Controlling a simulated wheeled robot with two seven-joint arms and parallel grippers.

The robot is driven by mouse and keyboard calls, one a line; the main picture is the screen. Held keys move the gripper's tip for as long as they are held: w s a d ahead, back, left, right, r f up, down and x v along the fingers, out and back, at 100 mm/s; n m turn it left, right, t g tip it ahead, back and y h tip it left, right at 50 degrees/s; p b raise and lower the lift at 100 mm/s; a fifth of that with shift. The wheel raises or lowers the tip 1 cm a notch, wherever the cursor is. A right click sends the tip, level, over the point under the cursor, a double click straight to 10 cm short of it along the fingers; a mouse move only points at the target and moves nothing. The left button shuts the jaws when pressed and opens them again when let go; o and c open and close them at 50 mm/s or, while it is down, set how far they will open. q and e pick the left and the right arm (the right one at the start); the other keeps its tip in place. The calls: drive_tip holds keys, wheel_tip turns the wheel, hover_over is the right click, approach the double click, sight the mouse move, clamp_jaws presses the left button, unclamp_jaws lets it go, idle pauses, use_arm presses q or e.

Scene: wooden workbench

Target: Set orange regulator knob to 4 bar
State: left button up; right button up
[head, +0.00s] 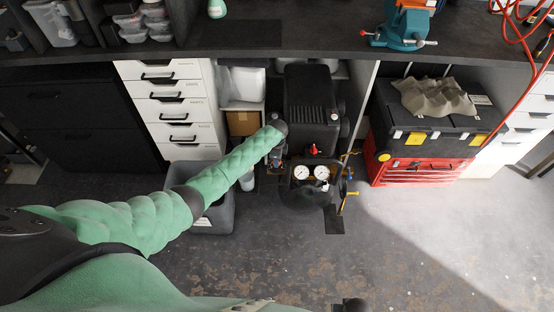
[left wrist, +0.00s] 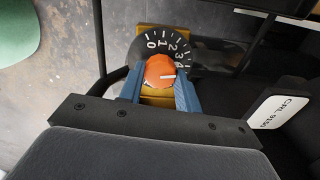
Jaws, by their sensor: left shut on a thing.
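The orange regulator knob (left wrist: 160,71) sits on a black dial plate (left wrist: 150,45) with white numbers. Its white pointer line points right, close to the 4; the exact reading is hard to tell. My left gripper (left wrist: 158,90) is shut on the knob, with a blue finger on each side. In the head view my left gripper (head: 276,156) is at the left side of the black compressor (head: 308,95), and the knob cannot be made out there.
Two white gauges (head: 311,172) and a red knob (head: 314,151) are on the compressor's front. A grey bin (head: 213,215) stands to its left. A red toolbox (head: 420,170) stands to the right. The workbench edge (head: 270,50) overhangs behind. The floor in front is clear.

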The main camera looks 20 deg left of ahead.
use_arm(q)
drive_tip(key=shift+m, duration=0.7)
use_arm(e)
drive_tip(key=shift+w+a+r, duration=0.15)
drive_tip(key=shift+w+r, duration=0.2)
drive_tip(key=shift+r, duration=0.45)
use_arm(q)
drive_tip(key=shift+m, duration=0.3)
use_arm(e)
drive_tip(key=shift+s+d, duration=0.1)
drive_tip(key=shift+d, duration=0.2)
drive_tip(key=shift+d+f, duration=0.1)
